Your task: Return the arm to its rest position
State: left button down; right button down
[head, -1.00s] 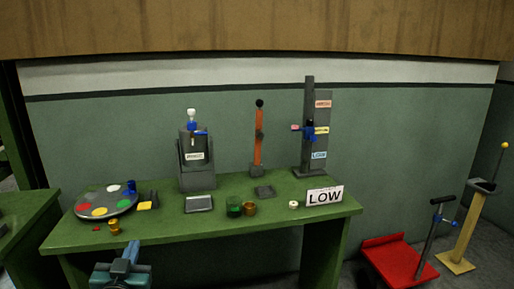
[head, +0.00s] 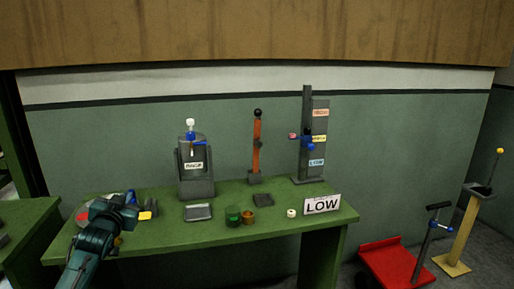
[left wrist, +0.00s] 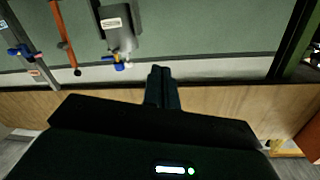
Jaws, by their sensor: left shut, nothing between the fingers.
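My left arm reaches up from the lower left in the head view. Its gripper (head: 118,202) is over the left end of the green table (head: 280,225) and hides most of the round colour palette (head: 82,215). In the left wrist view, which looks upside down, the two dark fingers (left wrist: 161,72) are together with nothing between them. No object is held. My right gripper is in neither view.
A grey dispenser (head: 195,175), an orange lever (head: 257,145) and a grey post with labels (head: 307,135) stand at the table's back. Green (head: 233,215) and brown (head: 248,216) cups and a LOW sign (head: 322,203) are in front. A red cart (head: 395,262) stands right.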

pick_arm(q)
jog(key=s+d+f+g+h, duration=0.1)
jog(key=s+d+f+g, duration=0.1)
jog(key=s+d+f, duration=0.55)
jog(key=s+d+f+m+g+h, duration=0.15)
jog(key=s+d+f, duration=0.25)
jog(key=s+f, duration=0.55)
jog(key=s+d+f+g+h, duration=0.1)
jog(key=s+d+f+h, duration=0.1)
jog(key=s+d+f, duration=0.5)
jog(key=s+d+f+g+h, duration=0.1)
jog(key=s+d+f+g, duration=0.1)
jog(key=s, duration=1.3)
jog(key=shift+s+d+f+n, duration=0.25)
jog(key=shift+s+d+n, duration=0.15)
jog(key=shift+d, duration=0.2)
